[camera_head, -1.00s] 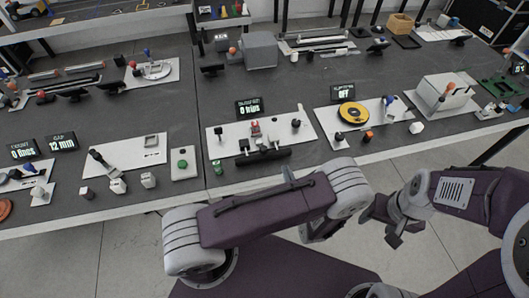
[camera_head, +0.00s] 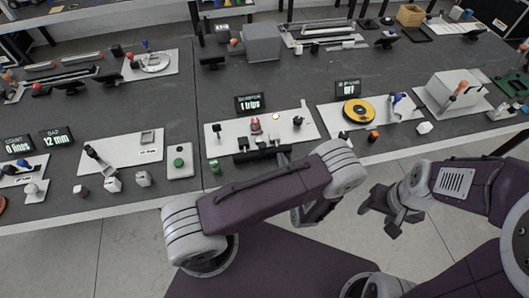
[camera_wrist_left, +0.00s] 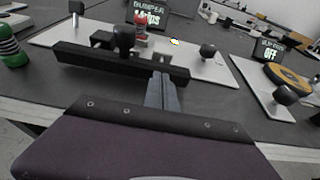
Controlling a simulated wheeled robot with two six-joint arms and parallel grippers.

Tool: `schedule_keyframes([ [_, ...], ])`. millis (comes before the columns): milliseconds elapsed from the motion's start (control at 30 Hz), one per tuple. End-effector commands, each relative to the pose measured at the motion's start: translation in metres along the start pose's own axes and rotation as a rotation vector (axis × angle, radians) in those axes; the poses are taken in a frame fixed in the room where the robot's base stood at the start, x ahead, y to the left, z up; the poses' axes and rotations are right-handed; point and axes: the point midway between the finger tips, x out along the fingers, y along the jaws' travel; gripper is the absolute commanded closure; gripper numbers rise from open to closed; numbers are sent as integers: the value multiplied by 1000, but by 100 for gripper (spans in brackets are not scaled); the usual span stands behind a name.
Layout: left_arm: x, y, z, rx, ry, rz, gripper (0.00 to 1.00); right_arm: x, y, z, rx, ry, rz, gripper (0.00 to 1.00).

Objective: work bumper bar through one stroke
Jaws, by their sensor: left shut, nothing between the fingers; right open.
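The black bumper bar (camera_head: 255,154) lies along the front of a white plate (camera_head: 228,136), in front of a red-topped part (camera_head: 255,126). In the left wrist view the bar (camera_wrist_left: 95,60) runs across the picture. My left gripper (camera_head: 284,154) is shut and empty, its tips at the bar's front face right of middle; the fingers (camera_wrist_left: 162,90) seem to touch it. A small lamp (camera_head: 277,117) on the plate glows pale yellow. The display (camera_head: 250,104) behind reads 1 trips. My right gripper (camera_head: 388,214) is open and empty, off the table's front edge.
A green-and-black peg (camera_head: 214,167) stands left of the bar. A plate with a yellow disc (camera_head: 357,112) and a display reading OFF (camera_head: 348,88) is to the right. A green button box (camera_head: 180,161) is to the left. The table's front edge is close.

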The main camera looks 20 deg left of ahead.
Motion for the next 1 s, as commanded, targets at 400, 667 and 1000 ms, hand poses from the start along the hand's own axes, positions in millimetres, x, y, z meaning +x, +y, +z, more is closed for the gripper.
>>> schedule_keyframes([
  [400, -3, 0, 0, 1, -2, -2, 100, -1, 0, 0, 0, 0, 0, 43],
  [667, -12, 1, -3, 0, -2, 1, 100, -1, 0, 0, 0, 0, 0, 43],
  [1000, -32, 0, -1, 1, 0, -3, 100, -9, 0, -1, 0, 0, 0, 43],
])
